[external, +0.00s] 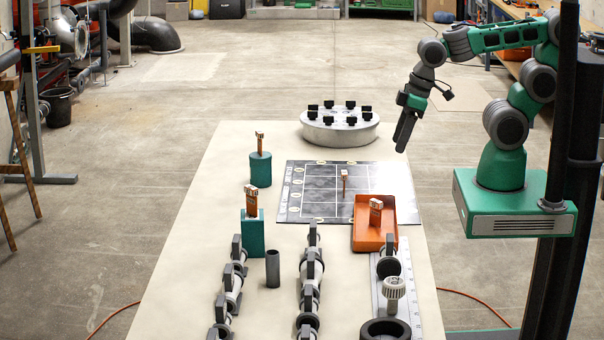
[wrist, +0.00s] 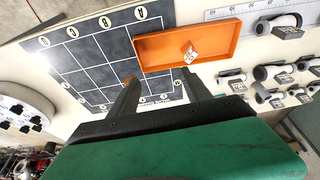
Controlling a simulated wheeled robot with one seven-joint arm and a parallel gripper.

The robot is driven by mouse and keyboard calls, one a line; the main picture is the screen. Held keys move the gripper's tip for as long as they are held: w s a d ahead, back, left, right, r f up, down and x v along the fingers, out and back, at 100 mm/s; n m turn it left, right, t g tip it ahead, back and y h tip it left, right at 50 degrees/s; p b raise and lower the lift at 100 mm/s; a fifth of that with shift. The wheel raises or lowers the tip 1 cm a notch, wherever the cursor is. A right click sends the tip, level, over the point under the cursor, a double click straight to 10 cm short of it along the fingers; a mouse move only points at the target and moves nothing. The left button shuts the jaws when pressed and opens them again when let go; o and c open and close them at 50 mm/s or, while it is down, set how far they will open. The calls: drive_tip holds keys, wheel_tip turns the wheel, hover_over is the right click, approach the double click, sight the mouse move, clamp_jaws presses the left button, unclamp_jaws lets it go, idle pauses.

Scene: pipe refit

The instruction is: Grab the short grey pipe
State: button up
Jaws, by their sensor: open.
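The short grey pipe (external: 272,268) stands upright on the table in the external view, just right of the front teal block (external: 252,232). I cannot make it out in the wrist view. My gripper (external: 404,138) is in the air at the table's right edge, pointing down, well behind and to the right of the pipe. In the wrist view my gripper (wrist: 160,84) is open, with nothing between its two dark fingers.
Rows of pipe fittings (external: 309,275) stand in front. An orange tray (external: 362,242) holds a tagged piece. Behind lie a dark grid board (external: 310,178) and a round grey stand (external: 340,134). A teal cylinder (external: 260,170) stands left. The table's left side is clear.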

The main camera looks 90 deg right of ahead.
sight(278, 252)
drive_tip(key=shift+c, duration=0.3)
drive_tip(key=w+a+f+n+t+y+b, duration=0.1)
drive_tip(key=w+a+f+n+y+b, duration=0.1)
drive_tip(key=w+a, duration=0.5)
drive_tip(key=w+a+f+n+t+y+b, duration=0.2)
drive_tip(key=w+a+f+b, duration=0.3)
drive_tip(key=w+a, duration=0.3)
drive_tip(key=w+a+f+n+t+y+b, duration=0.2)
drive_tip(key=w+a+f+b, duration=0.2)
drive_tip(key=w+a, duration=0.3)
drive_tip(key=shift+w+a+n+b, duration=0.15)
drive_tip(key=shift+a+n+b, duration=0.15)
drive_tip(key=shift+a+b, duration=0.35)
drive_tip(key=w+a+y, duration=0.1)
drive_tip(key=a, duration=0.2)
drive_tip(key=w+a+f+n+t+y+b, duration=0.1)
drive_tip(key=a, duration=0.2)
drive_tip(key=w+a+y+b, duration=0.1)
drive_tip(key=a, duration=0.3)
drive_tip(key=shift+w+f+n, duration=0.15)
drive_tip(key=shift+n, duration=0.15)
drive_tip(key=shift+t, duration=0.3)
drive_tip(key=p+x, duration=0.1)
drive_tip(key=x, duration=0.6)
drive_tip(key=shift+a, duration=0.1)
drive_tip(key=shift+c, duration=0.2)
clamp_jaws()
